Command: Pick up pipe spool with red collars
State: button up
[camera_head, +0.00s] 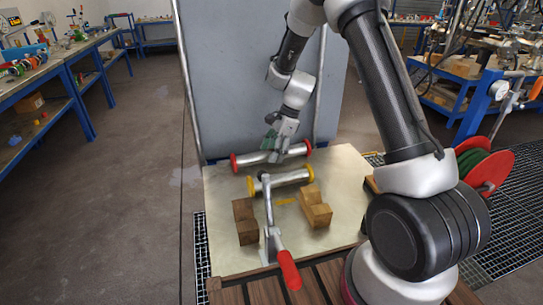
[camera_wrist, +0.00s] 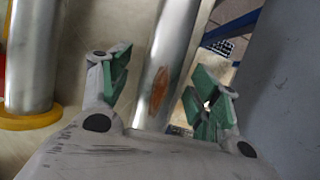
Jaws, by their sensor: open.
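The pipe spool with red collars (camera_head: 250,159) lies at the back of the pale table top, with a red collar at each end. In the wrist view its bare metal tube (camera_wrist: 158,84) with a rust-brown patch runs between my fingers; no red collar shows there. My gripper (camera_head: 277,143) is over the middle of this spool and hides part of it. In the wrist view my gripper (camera_wrist: 160,85) is open, with a green-padded finger on each side of the tube. I cannot tell whether the pads touch it.
A second spool with yellow collars (camera_head: 290,178) lies just in front; its tube (camera_wrist: 30,60) also shows in the wrist view. Wooden blocks (camera_head: 245,222) and (camera_head: 315,206) and a red-handled toggle clamp (camera_head: 287,268) stand nearer. A grey panel (camera_head: 240,80) rises behind the table.

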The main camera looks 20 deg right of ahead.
jog(key=shift+a+f, duration=0.2)
jog(key=shift+f, duration=0.45)
grip_shut()
jog(key=shift+r, duration=0.1)
